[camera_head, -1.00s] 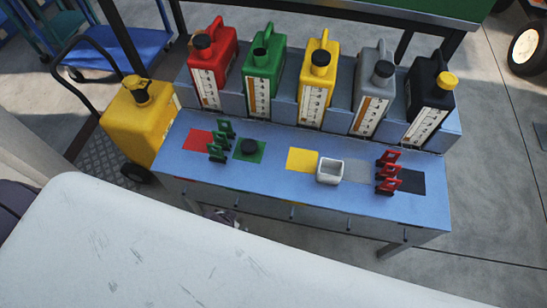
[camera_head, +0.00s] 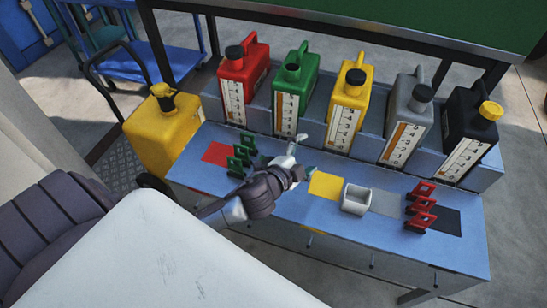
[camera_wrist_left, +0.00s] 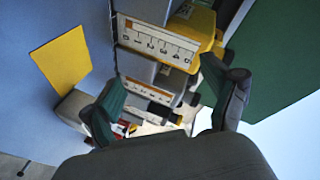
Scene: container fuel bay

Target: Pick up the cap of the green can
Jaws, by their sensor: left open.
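The green can (camera_head: 294,92) stands upright in the back row, and its neck looks open, with no cap on it. The black cap lay on the green square of the bench a second ago; that spot is now mostly hidden behind my left gripper, and I cannot make out the cap clearly. My left gripper (camera_head: 304,155) reaches in from the left above the bench, in front of the green can. In the left wrist view its two fingers (camera_wrist_left: 167,104) are apart with nothing held. My right gripper is not in view.
Red (camera_head: 240,85), yellow (camera_head: 350,100), grey (camera_head: 405,115) and black (camera_head: 468,135) cans stand beside the green one. Green clips (camera_head: 240,155), a white box (camera_head: 356,198) and red clips (camera_head: 421,210) stand on the bench (camera_head: 330,225). A yellow container (camera_head: 165,130) stands at left.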

